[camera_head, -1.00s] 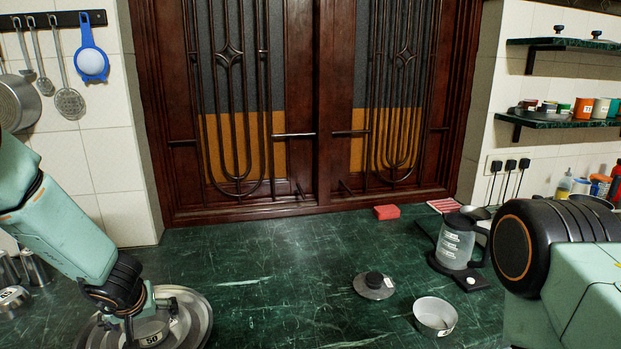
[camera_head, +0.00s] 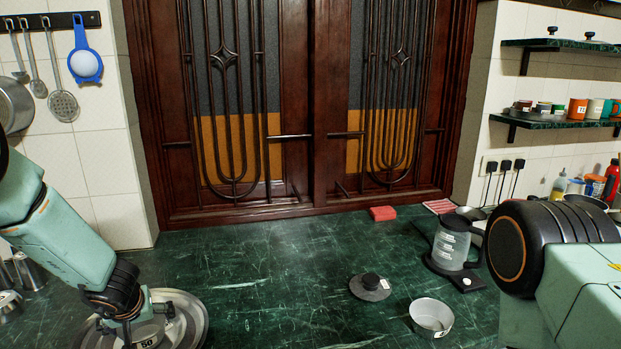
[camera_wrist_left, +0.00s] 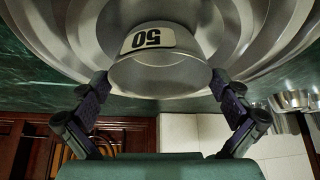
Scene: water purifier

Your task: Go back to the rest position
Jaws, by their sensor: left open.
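My left gripper (camera_head: 140,333) is at the lower left of the head view, pointing down at a round, stepped metal piece (camera_head: 196,312) on the green counter. In the left wrist view, its fingers (camera_wrist_left: 160,88) are spread to either side of a small metal cup (camera_wrist_left: 158,72) marked "50". The large stepped metal piece (camera_wrist_left: 70,45) shows behind this cup. I cannot tell whether the fingertips touch the cup. My right arm comes in at the right edge of the head view, and its gripper is out of the picture.
A jug (camera_head: 453,243) on a dark base, a lid with a black knob (camera_head: 370,287), a small metal bowl (camera_head: 431,317) and a red sponge (camera_head: 382,213) are on the right of the counter (camera_head: 270,260). The middle is clear. Wooden doors (camera_head: 320,110) stand behind.

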